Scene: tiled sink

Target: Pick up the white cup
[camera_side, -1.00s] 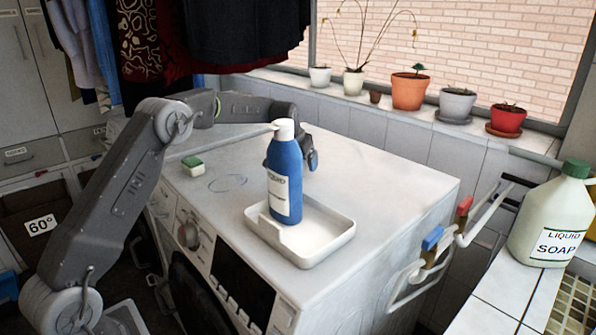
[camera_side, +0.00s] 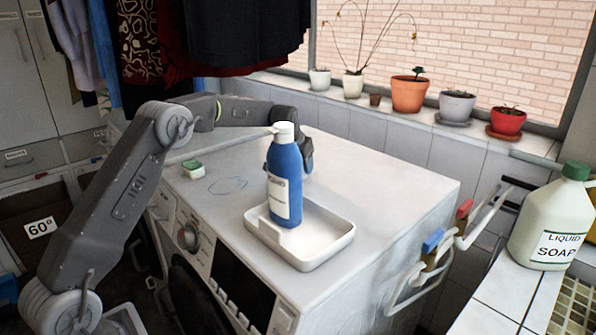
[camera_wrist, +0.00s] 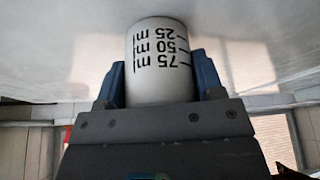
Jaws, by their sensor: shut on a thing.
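The white cup (camera_wrist: 158,62) shows in the wrist view, with black millilitre marks that read upside down. My gripper (camera_wrist: 160,82) is shut on it, one blue finger against each side. In the side view, the end of my arm is behind the blue liquid bottle (camera_side: 284,180), and a dark blue part of my gripper (camera_side: 306,152) shows just right of the bottle's neck. The cup is hidden there. I cannot tell from these views whether the cup is clear of the surface.
The bottle stands in a white tray (camera_side: 335,245) on the washing machine top (camera_side: 390,180). A green and white sponge (camera_side: 192,168) lies at the left. Potted plants (camera_side: 409,92) line the windowsill. A soap jug (camera_side: 549,217) stands at the right. The top's right side is clear.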

